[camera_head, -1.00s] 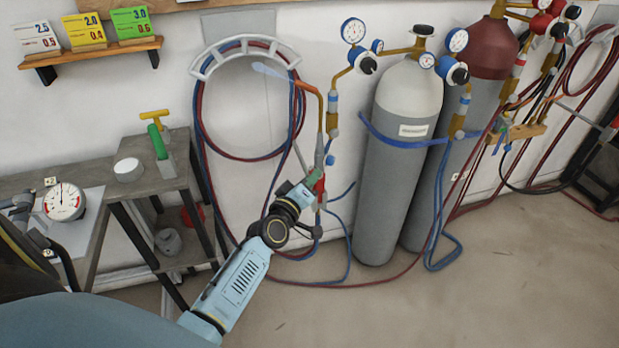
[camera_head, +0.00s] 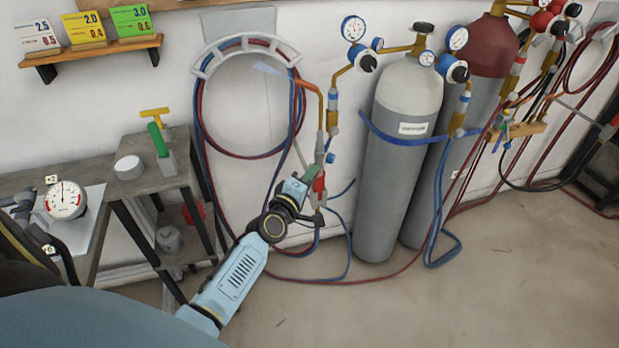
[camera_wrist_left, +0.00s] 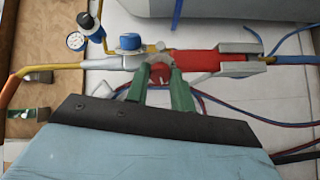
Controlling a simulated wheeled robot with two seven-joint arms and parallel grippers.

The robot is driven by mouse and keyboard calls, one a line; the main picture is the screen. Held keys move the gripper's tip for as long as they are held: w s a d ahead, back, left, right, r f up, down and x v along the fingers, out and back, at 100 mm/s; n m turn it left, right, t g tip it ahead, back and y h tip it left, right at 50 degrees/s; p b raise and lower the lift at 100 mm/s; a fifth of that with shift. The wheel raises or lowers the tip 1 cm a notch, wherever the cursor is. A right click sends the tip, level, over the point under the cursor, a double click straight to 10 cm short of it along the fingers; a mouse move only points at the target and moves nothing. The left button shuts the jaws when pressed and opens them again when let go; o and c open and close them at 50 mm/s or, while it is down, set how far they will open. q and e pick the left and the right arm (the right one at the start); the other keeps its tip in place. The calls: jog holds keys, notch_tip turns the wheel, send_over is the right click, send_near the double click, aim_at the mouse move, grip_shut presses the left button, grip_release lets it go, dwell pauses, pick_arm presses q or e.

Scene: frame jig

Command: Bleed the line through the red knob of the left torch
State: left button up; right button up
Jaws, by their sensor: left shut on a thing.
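The left torch (camera_head: 321,145) hangs upright in front of the wall, with an orange bent tip and a red lower part. In the left wrist view it runs across the picture, with a blue knob (camera_wrist_left: 130,42) and the red knob (camera_wrist_left: 160,72). My left gripper (camera_head: 310,181) is at the torch's lower part. Its two green fingers (camera_wrist_left: 161,84) are closed on either side of the red knob and partly cover it. A faint pale streak (camera_head: 267,68) shows off the torch's tip. My right gripper is not in view.
Two gas cylinders (camera_head: 401,170) with gauges stand right of the torch. Red and blue hoses (camera_head: 202,125) hang on a rack behind it and loop to the floor. A small workbench (camera_head: 152,185) with a green-handled tool stands at left. Another torch (camera_head: 505,130) is at far right.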

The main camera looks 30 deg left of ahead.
pick_arm(q)
jog(key=o, duration=1)
jog(key=s+d, duration=0.1)
jog(key=s, duration=1.2)
jog(key=shift+s+r+p, duration=0.2)
jog(key=shift+r+p, duration=0.2)
jog(key=shift+d, duration=0.1)
